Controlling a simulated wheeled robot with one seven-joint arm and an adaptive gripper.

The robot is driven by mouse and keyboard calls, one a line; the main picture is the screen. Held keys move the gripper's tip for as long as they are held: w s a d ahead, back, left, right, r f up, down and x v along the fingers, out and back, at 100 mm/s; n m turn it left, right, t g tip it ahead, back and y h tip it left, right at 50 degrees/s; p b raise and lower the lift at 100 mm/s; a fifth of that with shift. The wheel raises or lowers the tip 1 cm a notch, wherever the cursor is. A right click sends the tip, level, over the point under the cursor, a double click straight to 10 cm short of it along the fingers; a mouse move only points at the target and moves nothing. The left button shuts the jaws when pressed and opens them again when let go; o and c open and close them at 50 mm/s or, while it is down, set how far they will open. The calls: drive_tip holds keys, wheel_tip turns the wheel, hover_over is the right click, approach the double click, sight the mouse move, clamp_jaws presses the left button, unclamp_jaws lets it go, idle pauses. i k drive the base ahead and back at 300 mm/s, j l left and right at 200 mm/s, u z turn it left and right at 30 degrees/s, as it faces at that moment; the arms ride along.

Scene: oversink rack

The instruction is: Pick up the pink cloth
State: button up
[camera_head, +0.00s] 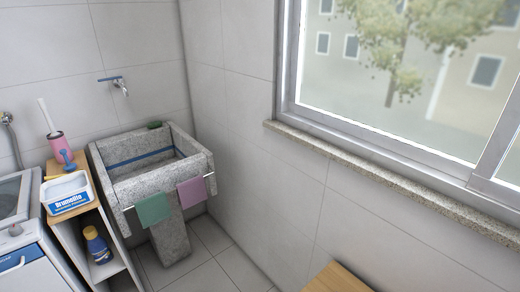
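The pink cloth (192,192) hangs over a thin white rail on the front of the grey stone sink (205,163), near the sink's right front corner. A green cloth (153,209) hangs on the same rail to its left, with a gap between the two. The pink cloth's front face is in plain view and nothing covers it. My gripper is not in view.
A wooden surface (338,279) is at the bottom right. Tiled floor (238,268) before the sink is clear.

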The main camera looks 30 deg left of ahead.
sight(191, 193)
drive_tip(key=u, duration=1.55)
